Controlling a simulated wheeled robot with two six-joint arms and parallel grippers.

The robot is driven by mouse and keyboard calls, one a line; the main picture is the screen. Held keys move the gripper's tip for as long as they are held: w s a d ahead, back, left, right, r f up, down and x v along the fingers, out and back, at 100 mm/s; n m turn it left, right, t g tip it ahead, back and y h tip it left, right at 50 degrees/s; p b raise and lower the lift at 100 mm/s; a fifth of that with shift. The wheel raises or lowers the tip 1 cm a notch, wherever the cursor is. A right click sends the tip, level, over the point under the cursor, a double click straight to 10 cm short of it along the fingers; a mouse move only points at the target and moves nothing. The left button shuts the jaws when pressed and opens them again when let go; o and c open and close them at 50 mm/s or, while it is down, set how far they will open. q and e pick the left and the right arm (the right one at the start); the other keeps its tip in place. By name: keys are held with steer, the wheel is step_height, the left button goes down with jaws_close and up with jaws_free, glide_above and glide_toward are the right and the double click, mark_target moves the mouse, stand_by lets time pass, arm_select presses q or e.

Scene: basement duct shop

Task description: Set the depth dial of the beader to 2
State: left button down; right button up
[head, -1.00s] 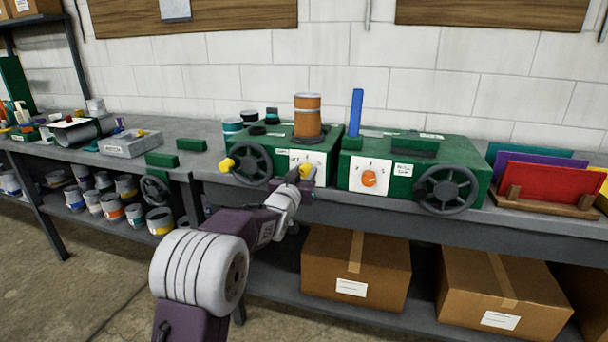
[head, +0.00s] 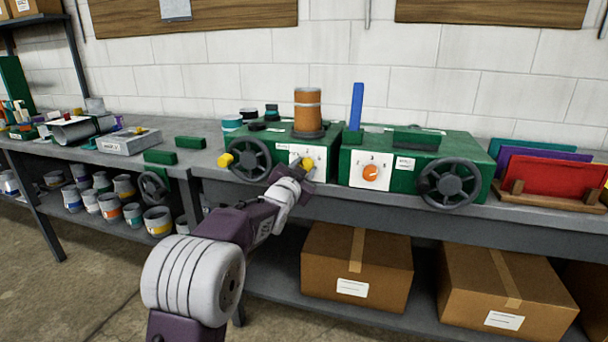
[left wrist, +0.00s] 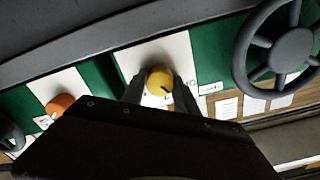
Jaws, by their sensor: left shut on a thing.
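The left green machine (head: 270,140) has a white dial plate with a yellow dial (head: 308,163) on its front. My left gripper (head: 301,168) is at this dial. In the left wrist view the yellow dial (left wrist: 159,82) sits between the two fingers of my left gripper (left wrist: 158,88), which is shut on it. A dark pointer mark shows on the dial face. The fingers hide part of the plate, and I cannot read which number the pointer meets. My right gripper is in neither view.
A second green machine (head: 415,155) with an orange dial (head: 371,172) stands close on the right. A dark handwheel (head: 249,160) with a yellow knob sits left of the yellow dial. Cardboard boxes (head: 357,265) stand on the shelf below.

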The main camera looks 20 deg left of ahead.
arm_select(q)
steer(key=shift+f+m+b, duration=0.1)
steer(key=shift+m+b, duration=1.65)
steer(key=shift+m, duration=1.15)
steer(key=c, duration=0.9)
jaws_free()
steer(key=s, duration=0.9)
steer(key=shift+a, duration=0.15)
